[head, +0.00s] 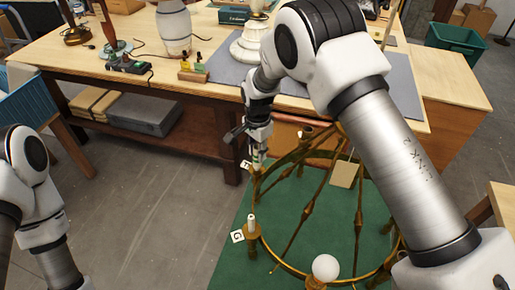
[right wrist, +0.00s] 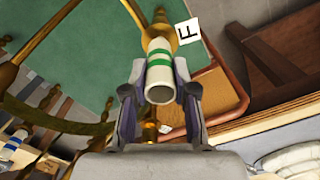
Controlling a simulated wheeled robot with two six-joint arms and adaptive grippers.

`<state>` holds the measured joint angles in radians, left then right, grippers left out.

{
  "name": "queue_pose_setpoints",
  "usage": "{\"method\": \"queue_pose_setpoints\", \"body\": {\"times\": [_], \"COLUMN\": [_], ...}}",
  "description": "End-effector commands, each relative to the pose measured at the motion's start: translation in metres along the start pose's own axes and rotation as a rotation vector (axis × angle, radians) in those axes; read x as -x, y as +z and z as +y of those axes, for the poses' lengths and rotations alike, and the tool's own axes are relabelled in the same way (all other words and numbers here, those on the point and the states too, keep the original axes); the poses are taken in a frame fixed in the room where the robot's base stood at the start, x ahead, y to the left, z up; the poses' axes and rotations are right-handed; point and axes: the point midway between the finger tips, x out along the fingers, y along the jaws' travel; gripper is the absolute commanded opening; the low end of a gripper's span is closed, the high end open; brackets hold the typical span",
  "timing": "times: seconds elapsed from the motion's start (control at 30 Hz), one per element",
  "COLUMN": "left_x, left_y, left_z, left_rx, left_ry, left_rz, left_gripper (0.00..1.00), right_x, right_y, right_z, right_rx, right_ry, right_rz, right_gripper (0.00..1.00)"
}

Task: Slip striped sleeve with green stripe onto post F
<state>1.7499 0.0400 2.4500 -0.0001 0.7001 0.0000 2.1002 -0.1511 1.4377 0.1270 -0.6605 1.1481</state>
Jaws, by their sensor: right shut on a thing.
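The white striped sleeve with green stripes (right wrist: 159,68) is held between the fingers of my right gripper (right wrist: 158,92), its open end facing the wrist camera. In the head view my right gripper (head: 258,138) points down over the back left of the brass ring, with the sleeve (head: 258,158) below it. The brass cup of post F (right wrist: 160,27) lies just beyond the sleeve's far end, beside the label F (right wrist: 187,31). I cannot tell whether the sleeve is around the post. My left gripper is out of view.
The brass chandelier frame (head: 270,259) stands on a green mat (head: 218,268). A post by label G (head: 237,236) bears a white sleeve. A white globe bulb (head: 326,267) sits at the front.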

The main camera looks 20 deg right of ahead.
Motion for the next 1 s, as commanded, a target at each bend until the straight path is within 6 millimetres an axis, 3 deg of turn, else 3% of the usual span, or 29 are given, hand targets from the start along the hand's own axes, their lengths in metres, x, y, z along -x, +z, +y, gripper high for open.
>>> {"method": "queue_pose_setpoints", "body": {"times": [0.23,1.0], "left_x": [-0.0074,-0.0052], "left_y": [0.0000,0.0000], "left_z": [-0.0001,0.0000], "left_rx": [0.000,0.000], "left_ry": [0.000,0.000], "left_rz": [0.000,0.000], "left_gripper": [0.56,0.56], "right_x": [-0.0142,-0.0146], "right_y": [-0.0003,-0.0006], "right_z": [-0.0005,-0.0009], "right_rx": [0.000,0.000], "right_ry": [-0.001,-0.001], "right_rz": [0.000,0.000], "right_gripper": [0.05,0.05]}}
